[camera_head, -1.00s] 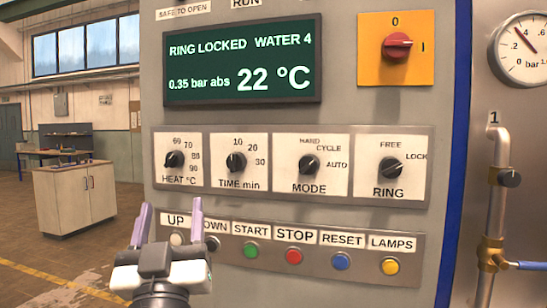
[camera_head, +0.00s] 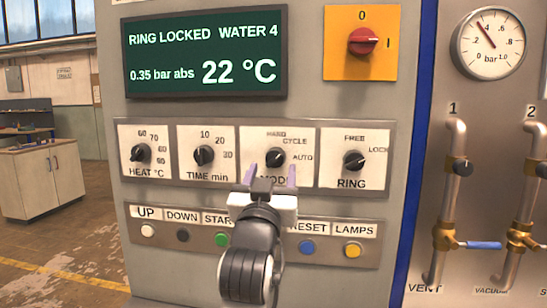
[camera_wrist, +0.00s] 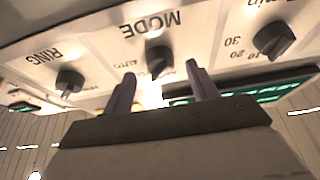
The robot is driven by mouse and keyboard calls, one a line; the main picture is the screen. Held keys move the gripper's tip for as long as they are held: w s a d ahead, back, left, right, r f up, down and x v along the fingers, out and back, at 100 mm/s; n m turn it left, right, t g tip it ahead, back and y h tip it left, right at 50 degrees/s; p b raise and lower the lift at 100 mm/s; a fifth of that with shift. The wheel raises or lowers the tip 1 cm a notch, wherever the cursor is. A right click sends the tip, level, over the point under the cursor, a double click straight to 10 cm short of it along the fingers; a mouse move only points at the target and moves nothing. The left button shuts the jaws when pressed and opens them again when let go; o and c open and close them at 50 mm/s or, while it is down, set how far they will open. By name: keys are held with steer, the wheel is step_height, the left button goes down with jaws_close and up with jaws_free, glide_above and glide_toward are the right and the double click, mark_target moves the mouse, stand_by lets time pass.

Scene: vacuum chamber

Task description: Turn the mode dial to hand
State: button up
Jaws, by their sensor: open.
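The black mode dial (camera_head: 276,158) is on the control panel, third in a row of four dials. Its labels run from hand at upper left, through CYCLE, to AUTO at right. The knob seems turned to the upper right; I cannot tell its exact setting. My gripper (camera_head: 271,174) is open and empty just below the dial, covering part of the word MODE. In the wrist view the dial (camera_wrist: 159,60) appears between the two fingertips (camera_wrist: 161,72) and beyond them, with no contact visible.
The heat dial (camera_head: 140,154) and time dial (camera_head: 204,155) are to the left, the ring dial (camera_head: 354,160) to the right. A button row (camera_head: 183,236) runs below, partly hidden by my arm. The display (camera_head: 205,50) and red switch (camera_head: 362,41) are above. Pipes (camera_head: 452,180) stand right.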

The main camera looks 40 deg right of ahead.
mark_target(277, 161)
steer(key=shift+p+x, duration=0.3)
steer(key=shift+x, duration=1.2)
steer(key=shift+c, duration=0.2)
steer(key=c, duration=0.9)
steer(key=shift+c, duration=0.2)
steer(key=shift+s+n+t+y, duration=0.1)
steer(key=shift+n+t+y, duration=0.2)
steer(key=shift+n, duration=0.2)
steer(key=n+t+y, duration=0.1)
steer(key=n, duration=0.1)
steer(key=n+y, duration=0.1)
steer(key=n, duration=0.2)
steer(key=shift+s+d+t+p, duration=0.2)
steer(key=shift+t+p, duration=0.1)
steer(key=shift+t, duration=0.1)
steer(key=shift+r+n+t+y, duration=0.1)
steer(key=shift+n+t+y, duration=0.15)
steer(key=shift+n+y, duration=0.95)
steer(key=shift+r+n+t+y, duration=0.1)
steer(key=shift+n+t+y, duration=0.2)
steer(key=shift+n, duration=1.7)
